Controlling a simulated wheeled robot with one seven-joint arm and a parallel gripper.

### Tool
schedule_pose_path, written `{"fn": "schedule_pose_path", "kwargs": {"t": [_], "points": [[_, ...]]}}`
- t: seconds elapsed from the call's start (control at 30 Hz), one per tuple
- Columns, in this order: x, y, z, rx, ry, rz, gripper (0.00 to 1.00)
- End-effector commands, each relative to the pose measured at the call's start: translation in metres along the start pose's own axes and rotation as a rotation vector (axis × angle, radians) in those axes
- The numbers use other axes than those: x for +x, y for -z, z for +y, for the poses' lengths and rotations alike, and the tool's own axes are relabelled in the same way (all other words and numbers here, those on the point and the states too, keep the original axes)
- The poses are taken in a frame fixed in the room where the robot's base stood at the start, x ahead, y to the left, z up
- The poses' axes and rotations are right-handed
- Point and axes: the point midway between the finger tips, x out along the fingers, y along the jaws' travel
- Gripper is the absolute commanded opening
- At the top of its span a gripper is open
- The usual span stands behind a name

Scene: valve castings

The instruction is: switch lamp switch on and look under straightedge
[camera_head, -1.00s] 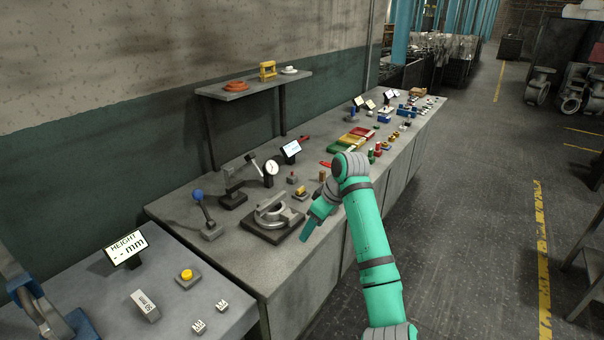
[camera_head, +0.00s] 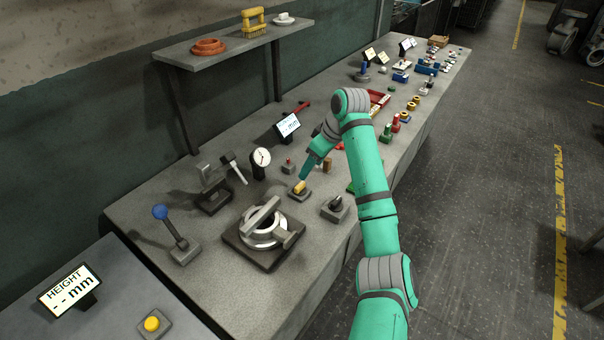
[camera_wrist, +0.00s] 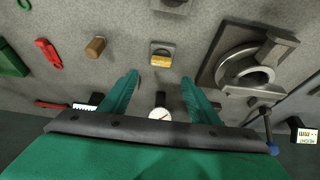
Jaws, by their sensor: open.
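The straightedge (camera_head: 262,215) is a grey bar lying across a round metal casting (camera_head: 270,232) on a dark square plate; it also shows at the right of the wrist view (camera_wrist: 279,47). A small grey box with a dark toggle (camera_head: 335,207), seemingly the lamp switch, stands right of the plate; the wrist view cuts it off at the top edge (camera_wrist: 173,3). A yellow-topped grey block (camera_head: 299,189) lies between them. My gripper (camera_wrist: 160,85) is open and empty, pointing down near the yellow-topped block. The gap under the straightedge is not clearly visible.
A dial gauge (camera_head: 261,158), a small display (camera_head: 288,124) and a blue-knobbed lever (camera_head: 172,222) stand around the plate. A brown cylinder (camera_wrist: 96,46) and a red part (camera_wrist: 48,54) lie nearby. A shelf (camera_head: 225,45) overhangs the back.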

Motion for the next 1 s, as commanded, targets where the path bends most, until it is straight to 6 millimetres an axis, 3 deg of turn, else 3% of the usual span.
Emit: {"fn": "schedule_pose_path", "kwargs": {"t": [0.6, 1.0], "points": [[0.093, 0.001, -0.001, -0.001, 0.002, -0.002, 0.56], [0.105, 0.0, 0.0, 0.0, 0.0, 0.0, 0.56]]}}
